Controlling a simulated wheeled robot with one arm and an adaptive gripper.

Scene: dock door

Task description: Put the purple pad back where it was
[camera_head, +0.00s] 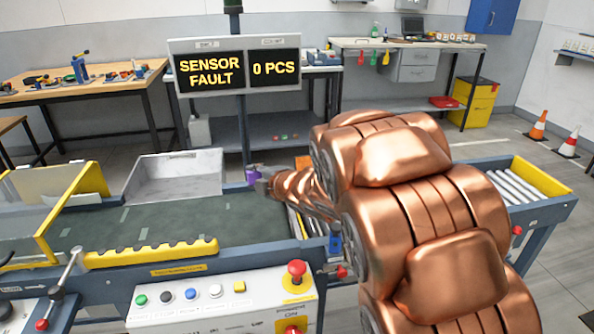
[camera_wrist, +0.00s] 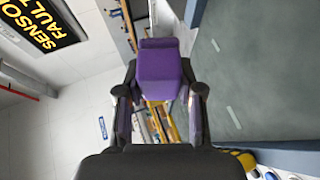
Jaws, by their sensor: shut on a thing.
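The purple pad (camera_wrist: 159,75) is a small purple block in the middle of the wrist view, between the two dark fingers of my gripper (camera_wrist: 160,95). My gripper is shut on it. In the head view the purple pad (camera_head: 252,175) shows small at the tip of my gripper (camera_head: 262,183), near the back edge of the dark green conveyor belt (camera_head: 190,222). It appears held above or beside that edge; the exact height cannot be told. My copper-coloured arm hides the right part of the conveyor.
A grey tray (camera_head: 175,178) stands behind the belt, left of my gripper. A sign (camera_head: 240,72) reading "SENSOR FAULT" and "0 PCS" hangs on a post behind. A control box (camera_head: 222,303) with buttons is in front. A yellow guard (camera_head: 75,200) stands at the left.

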